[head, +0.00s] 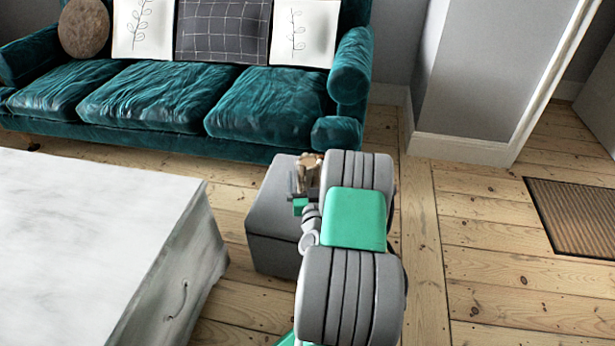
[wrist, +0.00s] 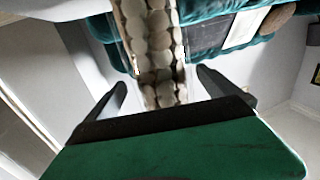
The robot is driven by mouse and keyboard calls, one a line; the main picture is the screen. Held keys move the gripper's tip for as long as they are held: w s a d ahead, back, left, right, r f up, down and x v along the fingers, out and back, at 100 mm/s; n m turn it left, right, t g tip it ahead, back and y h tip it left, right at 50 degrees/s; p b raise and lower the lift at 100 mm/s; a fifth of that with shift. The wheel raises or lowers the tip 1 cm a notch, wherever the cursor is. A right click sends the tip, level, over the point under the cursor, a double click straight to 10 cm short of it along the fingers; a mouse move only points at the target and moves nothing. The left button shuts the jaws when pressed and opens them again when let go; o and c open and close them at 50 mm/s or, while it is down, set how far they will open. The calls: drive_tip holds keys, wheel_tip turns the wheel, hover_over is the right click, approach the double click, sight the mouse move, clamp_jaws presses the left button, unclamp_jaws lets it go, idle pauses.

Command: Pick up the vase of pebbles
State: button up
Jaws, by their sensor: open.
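The vase of pebbles (head: 308,170) stands on a grey box-like side table (head: 268,220) in the head view, partly hidden by my arm. In the wrist view the vase (wrist: 152,40) is a clear column filled with rounded tan and grey stones. My gripper (head: 304,192) is at the near side of the vase, above the side table. In the wrist view my gripper (wrist: 163,82) is open, with one finger to each side of the vase's column. There is a visible gap between each finger and the vase.
A teal velvet sofa (head: 170,100) with cushions stands behind the side table. A white marble-topped cabinet (head: 90,240) is at the left. A doormat (head: 575,215) lies at the right. Bare floorboards (head: 480,260) are free on the right.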

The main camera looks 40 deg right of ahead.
drive_tip(key=shift+w+d, duration=0.1)
drive_tip(key=shift+w, duration=0.4)
drive_tip(key=p+x, duration=0.2)
drive_tip(key=x, duration=0.2)
drive_tip(key=shift+w+d+p, duration=0.3)
drive_tip(key=shift+p, duration=0.05)
drive_tip(key=shift+c, duration=0.2)
drive_tip(key=c, duration=2)
drive_tip(key=shift+o, duration=0.2)
drive_tip(key=shift+d+r, duration=0.1)
drive_tip(key=shift+r, duration=0.15)
